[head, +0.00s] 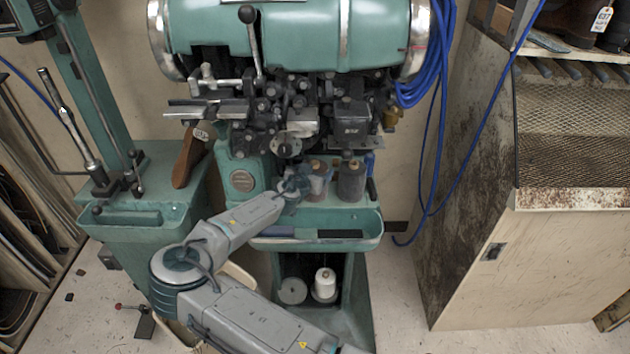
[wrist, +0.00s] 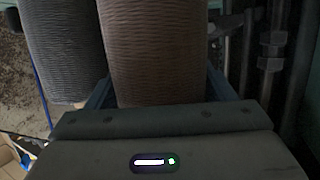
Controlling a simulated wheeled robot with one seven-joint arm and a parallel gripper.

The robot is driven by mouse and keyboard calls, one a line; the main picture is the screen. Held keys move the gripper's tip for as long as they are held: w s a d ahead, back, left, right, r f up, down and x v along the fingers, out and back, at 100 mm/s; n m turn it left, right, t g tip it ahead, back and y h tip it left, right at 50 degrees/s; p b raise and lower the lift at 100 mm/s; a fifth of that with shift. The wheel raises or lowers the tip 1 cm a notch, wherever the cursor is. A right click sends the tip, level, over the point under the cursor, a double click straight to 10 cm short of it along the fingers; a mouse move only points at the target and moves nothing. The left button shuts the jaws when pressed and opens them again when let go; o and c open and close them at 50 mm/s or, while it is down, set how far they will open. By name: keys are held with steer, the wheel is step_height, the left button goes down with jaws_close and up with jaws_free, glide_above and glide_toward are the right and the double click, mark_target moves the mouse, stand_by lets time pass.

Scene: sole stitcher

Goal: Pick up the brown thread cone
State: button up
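The brown thread cone (head: 319,181) stands on the green machine's thread shelf, to the left of a dark grey thread cone (head: 351,181). In the head view my gripper (head: 297,188) is at the brown cone's left side and partly covers it. In the wrist view the brown cone (wrist: 153,55) fills the middle, upright, with its lower end close to my gripper's palm. My gripper's fingers (wrist: 160,88) lie one on each side of it. The frames do not show whether they press on it. The dark grey cone (wrist: 63,50) stands close beside it on the left.
The green stitching machine (head: 290,40) hangs over the cones with metal parts. Metal rods (wrist: 275,55) run at the right in the wrist view. A brown shoe (head: 192,157) is at the left. A white cone (head: 325,282) stands below. A wooden cabinet (head: 455,225) is at the right.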

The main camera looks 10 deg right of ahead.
steer(key=c, duration=0.5)
steer(key=shift+r, duration=0.15)
